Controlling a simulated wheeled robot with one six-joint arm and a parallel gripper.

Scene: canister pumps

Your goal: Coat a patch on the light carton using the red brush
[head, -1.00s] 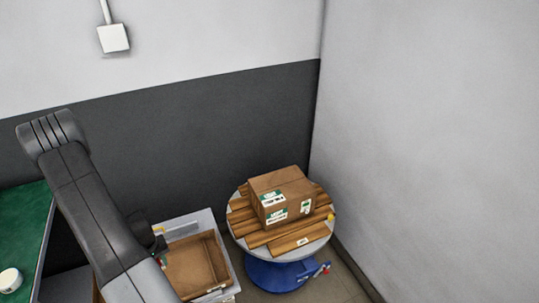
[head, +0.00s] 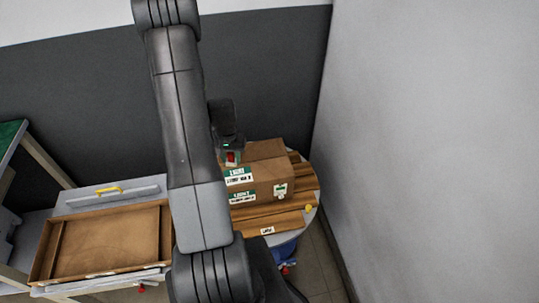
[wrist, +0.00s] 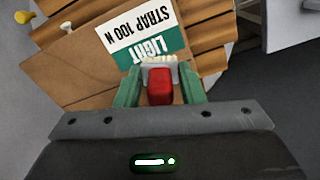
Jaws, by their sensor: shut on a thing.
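The light carton (head: 283,188) is a brown box with green-and-white labels. It sits on wooden boards on a round grey table; in the wrist view its brown face (wrist: 75,68) shows a label (wrist: 137,38) reading LIGHT, upside down. In the wrist view the green fingers of my gripper (wrist: 160,80) are shut on the red brush (wrist: 160,88). Its pale bristles (wrist: 159,61) point at the label's green edge. I cannot tell whether they touch. My arm hides the carton's left side in the head view.
Boards (head: 285,220) stick out from under the carton, with a yellow knob (head: 309,208) at the table's right. A brown wooden tray (head: 110,243) lies left of my arm, near a yellow handle (head: 108,190). Walls stand close behind and to the right.

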